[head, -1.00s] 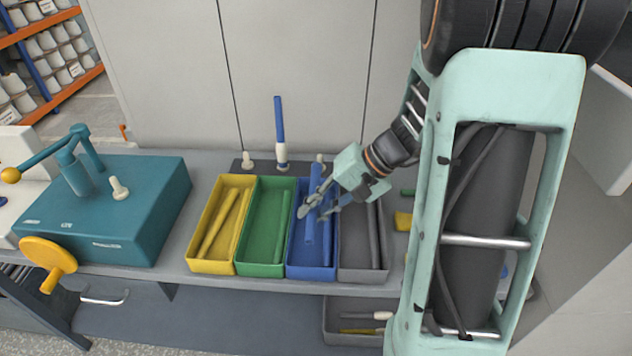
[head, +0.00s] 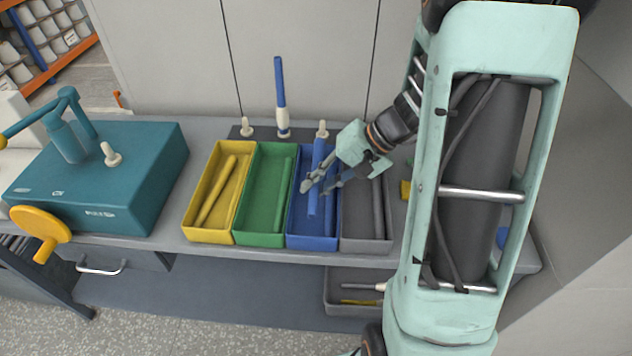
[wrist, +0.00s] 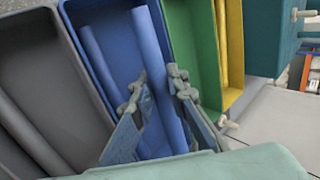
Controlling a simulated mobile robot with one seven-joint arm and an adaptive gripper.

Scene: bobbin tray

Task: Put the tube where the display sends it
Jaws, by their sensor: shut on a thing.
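My gripper (head: 317,188) is shut on a blue tube (head: 318,160) at the blue tray (head: 291,222). In the wrist view the held tube (wrist: 150,50) runs between the two fingertips (wrist: 160,95), lengthwise with the tray. I cannot tell whether it touches the tray floor. A second blue tube (wrist: 103,58) lies beside it, along the tray's wall. Another blue tube (head: 280,85) stands upright on a cream peg at the back. No readable display shows.
Yellow (head: 189,218), green (head: 240,220) and grey (head: 366,245) trays flank the blue one, with tubes inside. Bare cream pegs (head: 247,128) stand behind. A teal machine (head: 125,190) with a yellow handwheel (head: 40,228) is at left. A lower tray (head: 330,300) sits under the counter.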

